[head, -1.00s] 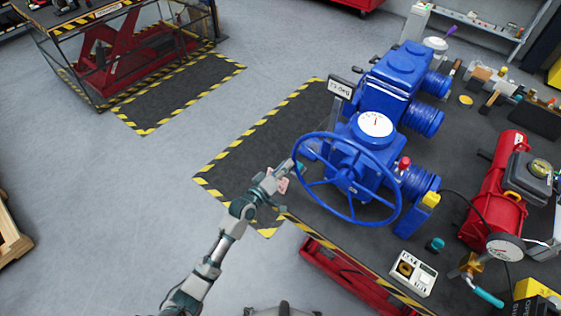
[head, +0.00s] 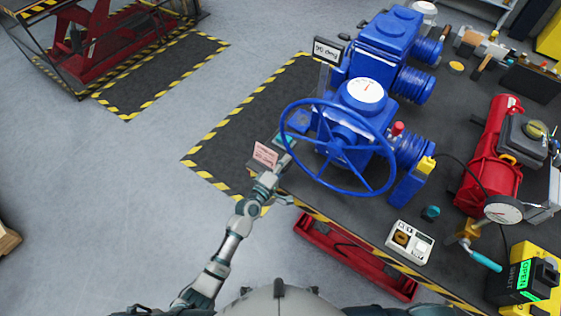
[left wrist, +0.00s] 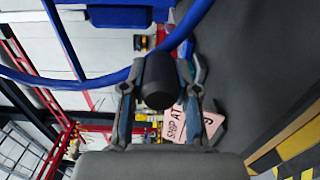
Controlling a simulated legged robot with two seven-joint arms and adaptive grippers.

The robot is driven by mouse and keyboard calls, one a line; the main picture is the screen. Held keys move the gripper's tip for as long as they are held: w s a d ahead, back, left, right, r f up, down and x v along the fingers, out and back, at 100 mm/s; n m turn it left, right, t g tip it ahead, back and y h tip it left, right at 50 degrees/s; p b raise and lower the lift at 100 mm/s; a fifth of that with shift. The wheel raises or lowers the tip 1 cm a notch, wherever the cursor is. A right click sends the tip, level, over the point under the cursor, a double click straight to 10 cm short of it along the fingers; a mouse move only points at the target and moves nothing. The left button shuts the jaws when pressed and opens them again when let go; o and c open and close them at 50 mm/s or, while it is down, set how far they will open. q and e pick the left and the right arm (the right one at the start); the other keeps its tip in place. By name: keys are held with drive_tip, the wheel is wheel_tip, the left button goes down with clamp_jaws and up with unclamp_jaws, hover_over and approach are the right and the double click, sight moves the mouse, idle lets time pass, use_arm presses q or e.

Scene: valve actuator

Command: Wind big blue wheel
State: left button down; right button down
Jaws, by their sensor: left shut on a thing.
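The big blue wheel (head: 338,190) stands tilted on the blue valve actuator (head: 362,98). A white round gauge (head: 366,90) sits on top of the actuator. My left gripper (head: 276,190) is at the wheel's lower left, beyond the rim in the head view. In the left wrist view the fingers of my left gripper (left wrist: 158,100) are on both sides of a dark round knob (left wrist: 160,80), shut on it. The blue rim (left wrist: 185,30) passes just behind the knob. How the knob joins the wheel is hidden. My right gripper is not in view.
A pink sign (head: 265,153) stands left of the wheel. A red machine (head: 490,155) is farther right. Grey floor (head: 110,180) at left is clear.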

use_arm(q)
drive_tip(key=shift+s+d+f, duration=0.1)
drive_tip(key=shift+s+d, duration=0.15)
drive_tip(key=shift+d, duration=0.2)
drive_tip(key=c, duration=1.1)
unclamp_jaws()
drive_tip(key=shift+o, duration=1.2)
drive_tip(key=shift+d, duration=0.2)
drive_tip(key=shift+w+d, duration=0.1)
drive_tip(key=shift+d, duration=0.2)
drive_tip(key=v, duration=1.1)
drive_tip(key=shift+s, duration=0.35)
drive_tip(key=shift+a+f, duration=0.1)
drive_tip(key=shift+a, duration=0.05)
drive_tip(key=shift+a, duration=0.3)
